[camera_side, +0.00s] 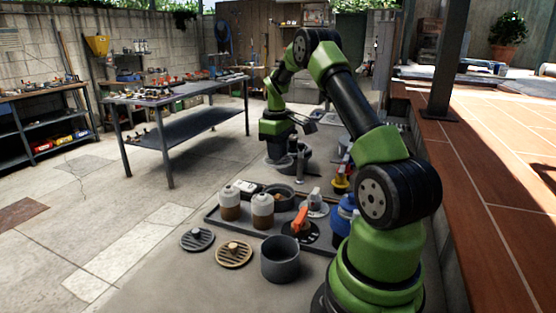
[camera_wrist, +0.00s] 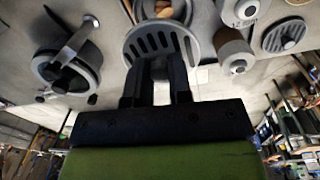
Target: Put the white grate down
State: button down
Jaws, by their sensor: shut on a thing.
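The white grate (camera_wrist: 160,42) is a pale slotted disc in the wrist view, just beyond my gripper (camera_wrist: 158,75). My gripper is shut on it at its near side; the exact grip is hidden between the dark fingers. In the side view my gripper (camera_side: 277,146) points down behind the tray, beside a dark round pot. The grate is not clear there, so I cannot tell its height above the floor. A dark grey grate (camera_side: 197,239) and a tan grate (camera_side: 234,254), each with a knob, lie on the floor in front of the tray.
The tray (camera_side: 222,226) holds two white-topped jars (camera_side: 230,203), a bowl (camera_side: 280,194), an orange-handled valve (camera_side: 300,226) and a white-handled valve (camera_side: 317,201). A grey pot (camera_side: 280,261) stands in front. A blue container (camera_side: 343,217) is at right. Open floor (camera_side: 130,220) lies left.

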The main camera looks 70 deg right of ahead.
dwell(0.4)
jog(key=w+a+f+n, duration=0.1)
jog(key=w+a+n, duration=0.4)
jog(key=w+a, duration=0.25)
jog(key=n, duration=1.3)
send_over(169, 271)
jog(key=shift+y, duration=0.3)
notch_tip(169, 271, down, 7)
jog(key=shift+s+a+f, duration=0.1)
jog(key=shift+s+f, duration=0.05)
jog(key=shift+t, duration=0.3)
jog(key=shift+f, duration=2.45)
jog(key=shift+f, duration=0.1)
jog(key=c, duration=1)
grip_release()
jog(key=shift+c, duration=0.2)
